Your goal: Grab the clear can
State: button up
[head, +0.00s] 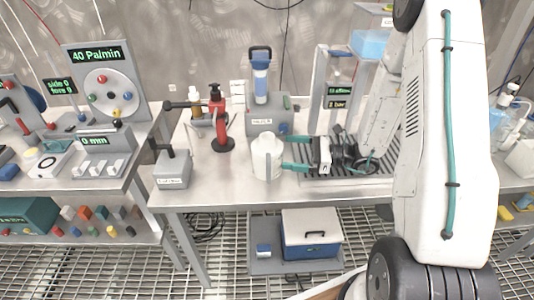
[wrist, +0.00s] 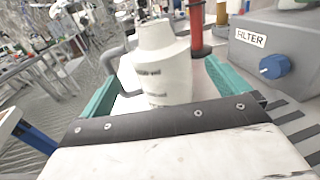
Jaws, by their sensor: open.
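A pale, whitish can (head: 267,160) with a side handle stands upright near the front edge of the middle steel table. It looks more milky than clear. In the wrist view the can (wrist: 162,72) is centred ahead, between the lines of the two teal fingers, with its grey handle to the left. My gripper (head: 284,152) is open and comes from the right, its fingertips at the can's right side. It also shows in the wrist view (wrist: 163,65). Nothing is held. I cannot tell how far the fingertips reach around the can.
A red stand (head: 220,125) and a grey filter box (head: 268,118) with a blue knob stand behind the can. A small grey box with a lever (head: 172,170) is to its left. A slatted rack (head: 345,172) lies under my gripper. Bare tabletop (head: 215,180) lies left of the can.

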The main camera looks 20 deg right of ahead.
aim_at(268, 149)
jog(key=shift+x, duration=3.8)
jog(key=shift+r, duration=0.15)
jog(key=c, duration=0.9)
